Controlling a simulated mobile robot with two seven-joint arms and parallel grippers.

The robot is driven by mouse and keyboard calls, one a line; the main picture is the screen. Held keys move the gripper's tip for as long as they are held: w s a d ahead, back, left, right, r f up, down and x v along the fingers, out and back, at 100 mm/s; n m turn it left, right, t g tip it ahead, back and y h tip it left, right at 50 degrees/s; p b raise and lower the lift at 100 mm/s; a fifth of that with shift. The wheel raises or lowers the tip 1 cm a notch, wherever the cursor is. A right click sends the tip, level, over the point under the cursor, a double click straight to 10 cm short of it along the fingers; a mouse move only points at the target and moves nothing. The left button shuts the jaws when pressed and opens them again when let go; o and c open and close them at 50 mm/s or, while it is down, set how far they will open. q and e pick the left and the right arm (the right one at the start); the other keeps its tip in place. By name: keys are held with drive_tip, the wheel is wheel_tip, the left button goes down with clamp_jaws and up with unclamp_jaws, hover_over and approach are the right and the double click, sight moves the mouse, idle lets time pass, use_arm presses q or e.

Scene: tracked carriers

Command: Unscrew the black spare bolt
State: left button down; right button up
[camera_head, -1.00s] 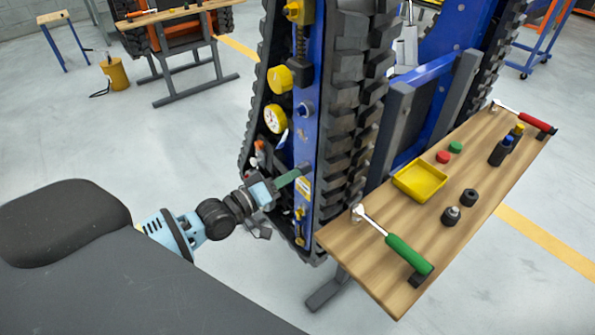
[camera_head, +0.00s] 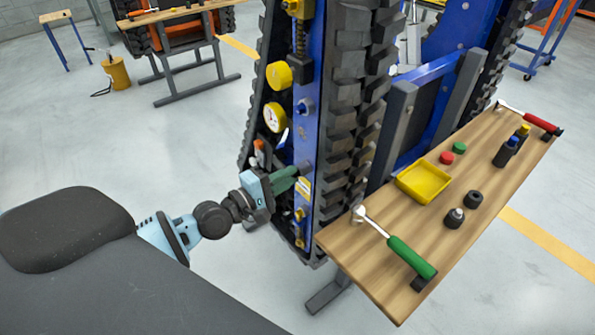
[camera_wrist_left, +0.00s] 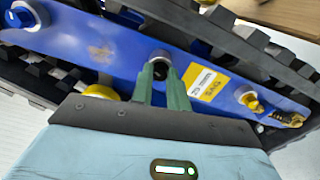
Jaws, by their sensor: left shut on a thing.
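The black spare bolt (camera_wrist_left: 161,69) sits in a grey round collar on the blue side plate (camera_wrist_left: 105,50) of the tracked carrier, beside a yellow and white label. My left gripper (camera_wrist_left: 162,84) has its two green fingers shut on the bolt, one on each side, so only part of its dark head shows between them. In the head view my left gripper (camera_head: 300,173) reaches the blue plate (camera_head: 306,130) from the left, and its fingers hide most of the bolt. My right gripper is not in view.
Black track treads (camera_head: 345,110) flank the plate closely. A wooden table (camera_head: 385,275) at right carries a yellow tray (camera_head: 424,182), a green-handled wrench (camera_head: 411,256), a red-handled wrench (camera_head: 540,124), dark sockets and small caps.

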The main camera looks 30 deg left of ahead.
use_arm(q)
drive_tip(key=n, duration=0.9)
drive_tip(key=shift+r+n, duration=0.1)
drive_tip(key=shift+n, duration=0.2)
drive_tip(key=c, duration=1.5)
unclamp_jaws()
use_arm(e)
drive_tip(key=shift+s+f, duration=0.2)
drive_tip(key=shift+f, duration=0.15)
use_arm(q)
drive_tip(key=m, duration=1.9)
drive_tip(key=shift+m, duration=0.3)
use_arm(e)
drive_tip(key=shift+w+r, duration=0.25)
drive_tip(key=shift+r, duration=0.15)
